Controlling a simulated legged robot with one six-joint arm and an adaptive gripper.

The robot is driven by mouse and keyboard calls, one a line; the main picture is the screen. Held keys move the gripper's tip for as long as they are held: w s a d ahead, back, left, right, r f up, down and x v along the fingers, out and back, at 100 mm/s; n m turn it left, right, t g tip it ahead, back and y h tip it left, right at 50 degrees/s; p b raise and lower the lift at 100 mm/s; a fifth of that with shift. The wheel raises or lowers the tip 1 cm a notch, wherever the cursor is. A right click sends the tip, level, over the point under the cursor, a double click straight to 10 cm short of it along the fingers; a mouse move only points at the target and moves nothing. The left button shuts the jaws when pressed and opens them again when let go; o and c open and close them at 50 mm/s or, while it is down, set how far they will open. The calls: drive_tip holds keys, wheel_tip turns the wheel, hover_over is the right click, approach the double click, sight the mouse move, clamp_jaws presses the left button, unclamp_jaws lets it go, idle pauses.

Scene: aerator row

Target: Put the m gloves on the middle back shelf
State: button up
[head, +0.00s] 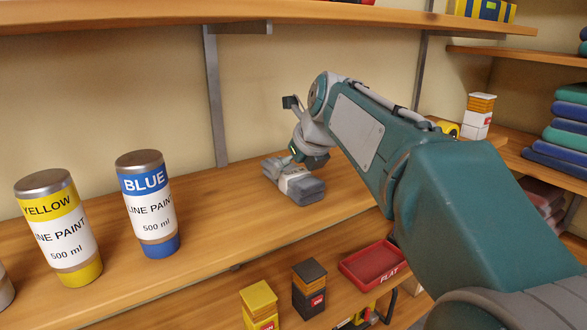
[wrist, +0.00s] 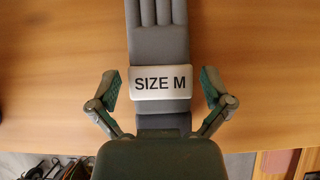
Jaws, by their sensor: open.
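The m gloves (head: 294,182) are a grey folded bundle with a white band, lying on the wooden middle back shelf (head: 215,222). In the wrist view the gloves (wrist: 158,40) lie flat on the wood, and their band reads "SIZE M". My gripper (wrist: 161,88) is open, with one finger on each side of the band and a gap to the gloves on both sides. In the head view my gripper (head: 310,158) is right at the gloves and hides part of them. Whether a finger touches the shelf cannot be told.
A yellow paint can (head: 60,228) and a blue paint can (head: 147,205) stand left on the same shelf. A yellow box (head: 260,305), a black box (head: 309,288) and a red tray (head: 378,264) are below. Folded cloths (head: 563,135) are stacked at right. Shelf between blue can and gloves is clear.

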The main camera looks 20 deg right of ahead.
drive_tip(key=shift+r, duration=0.1)
drive_tip(key=shift+r, duration=0.3)
drive_tip(key=v, duration=1.2)
drive_tip(key=shift+r, duration=0.25)
drive_tip(key=s+a+f+n+h, duration=0.1)
drive_tip(key=s+f+n, duration=0.9)
drive_tip(key=f+n, duration=0.3)
drive_tip(key=s+a+f+n+g+h, duration=0.1)
drive_tip(key=s+f+n, duration=0.9)
drive_tip(key=f+n, duration=0.4)
drive_tip(key=n, duration=0.5)
drive_tip(key=shift+a, duration=0.25)
drive_tip(key=shift+s, duration=0.1)
